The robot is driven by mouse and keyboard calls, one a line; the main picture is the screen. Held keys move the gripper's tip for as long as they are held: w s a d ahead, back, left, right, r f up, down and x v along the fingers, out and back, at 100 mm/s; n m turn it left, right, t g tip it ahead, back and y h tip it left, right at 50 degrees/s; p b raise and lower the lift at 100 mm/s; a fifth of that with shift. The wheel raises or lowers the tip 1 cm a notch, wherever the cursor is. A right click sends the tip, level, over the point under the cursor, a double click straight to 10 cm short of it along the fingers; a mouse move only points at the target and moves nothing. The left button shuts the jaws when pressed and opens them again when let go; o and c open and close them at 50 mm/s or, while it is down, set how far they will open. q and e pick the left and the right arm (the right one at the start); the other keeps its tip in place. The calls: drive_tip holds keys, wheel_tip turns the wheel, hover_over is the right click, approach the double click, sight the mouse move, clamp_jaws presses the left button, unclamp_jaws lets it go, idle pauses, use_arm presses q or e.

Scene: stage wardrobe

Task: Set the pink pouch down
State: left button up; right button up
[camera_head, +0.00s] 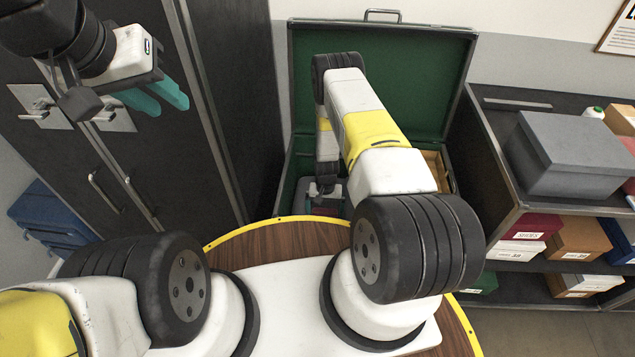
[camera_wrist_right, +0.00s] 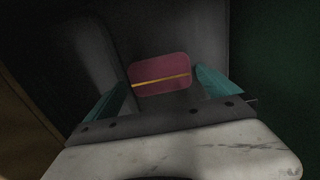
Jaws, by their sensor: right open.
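The pink pouch (camera_wrist_right: 160,68), dark pink with a yellow stripe, shows in the right wrist view just ahead of the jaws. My right gripper (camera_wrist_right: 165,90) is open, with one teal finger on each side of the pouch and visible gaps between. Whether the pouch rests on a surface is hard to tell in the dim light.
A dark wardrobe (camera_head: 120,185) stands left of the trunk. A dark shelf unit (camera_head: 505,195) with a grey box (camera_head: 570,153) and several shoe boxes stands on the right. Blue crates (camera_head: 50,215) are at the far left. The trunk's walls surround my right gripper.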

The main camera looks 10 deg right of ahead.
wheel_tip(320, 180, up, 9)
wheel_tip(320, 180, up, 34)
drive_tip(key=n+t+y, duration=0.1)
drive_tip(key=t, duration=0.2)
hover_over(325, 213)
drive_tip(key=w+a, duration=0.2)
drive_tip(key=s+r+n+t+y, duration=0.1)
drive_tip(key=s+r, duration=0.4)
drive_tip(key=r, duration=0.3)
drive_tip(key=s+r, duration=0.5)
drive_tip(key=r, duration=0.3)
drive_tip(key=s+r+n+t, duration=0.1)
drive_tip(key=s+r, duration=0.2)
drive_tip(key=s, duration=0.4)
drive_tip(key=s+r+t, duration=0.1)
drive_tip(key=s+r, duration=0.3)
drive_tip(key=s, duration=0.4)
drive_tip(key=shift+s+r+n, duration=0.15)
drive_tip(key=shift+s+n, duration=0.1)
drive_tip(key=shift+n, duration=0.15)
drive_tip(key=shift+d, duration=0.1)
